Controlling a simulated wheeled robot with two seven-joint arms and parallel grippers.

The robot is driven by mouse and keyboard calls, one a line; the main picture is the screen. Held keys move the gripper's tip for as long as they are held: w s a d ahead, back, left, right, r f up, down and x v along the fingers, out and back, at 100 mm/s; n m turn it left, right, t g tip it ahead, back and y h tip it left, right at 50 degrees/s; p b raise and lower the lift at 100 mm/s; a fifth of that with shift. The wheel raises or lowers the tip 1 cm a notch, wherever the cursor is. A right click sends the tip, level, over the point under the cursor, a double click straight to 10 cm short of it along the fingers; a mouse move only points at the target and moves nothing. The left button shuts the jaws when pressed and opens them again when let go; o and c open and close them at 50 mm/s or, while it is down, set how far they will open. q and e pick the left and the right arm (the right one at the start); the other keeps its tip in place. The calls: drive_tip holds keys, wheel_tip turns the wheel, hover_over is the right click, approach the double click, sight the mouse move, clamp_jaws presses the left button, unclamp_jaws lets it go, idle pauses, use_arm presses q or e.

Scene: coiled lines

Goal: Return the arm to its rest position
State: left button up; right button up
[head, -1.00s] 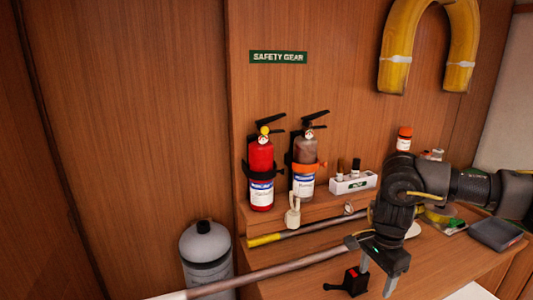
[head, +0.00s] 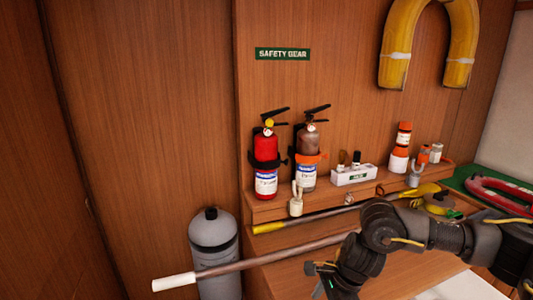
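My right arm comes in from the right, in front of the wooden bench. Its gripper (head: 328,284) is low at the bottom edge of the head view, beside the pole with a white end (head: 240,266). The fingertips are cut off by the frame edge, so whether it is open or shut does not show. I see nothing held in it. My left arm and gripper are not in view.
A red extinguisher (head: 265,160) and a brown one (head: 307,160) stand on the ledge below the safety gear sign (head: 282,54). A white-and-orange bottle (head: 401,148) stands farther right. A grey cylinder (head: 214,240) stands at lower left. The left wall side is clear.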

drive_tip(key=s+a+m+t+y, duration=0.2)
drive_tip(key=s+a+m+y, duration=0.2)
drive_tip(key=a+m, duration=0.5)
drive_tip(key=s+a+m+t+y, duration=0.35)
drive_tip(key=a+m, duration=0.35)
drive_tip(key=a, duration=0.3)
drive_tip(key=s+d+f+m+t+h, duration=0.1)
drive_tip(key=d+f+m+h, duration=0.2)
drive_tip(key=d+m, duration=0.7)
drive_tip(key=s+d+f+m+t+h, duration=0.1)
drive_tip(key=d+f+m+t+h, duration=0.25)
drive_tip(key=m, duration=1.05)
drive_tip(key=s+d+f+m+g+h, duration=0.2)
drive_tip(key=s+d+f+m+g, duration=0.25)
drive_tip(key=s+d+m, duration=0.35)
drive_tip(key=s+d+f+m+g+h, duration=0.25)
drive_tip(key=s+d+f+m, duration=0.3)
drive_tip(key=s+d, duration=0.3)
wheel_tip(320, 180, down, 27)
drive_tip(key=s+g, duration=0.2)
drive_tip(key=s, duration=0.1)
drive_tip(key=s+d+f, duration=0.2)
drive_tip(key=s+f, duration=1.1)
drive_tip(key=s, duration=0.2)
drive_tip(key=shift+d+f+g, duration=0.25)
drive_tip(key=shift+f+g, duration=0.05)
drive_tip(key=shift+g, duration=0.1)
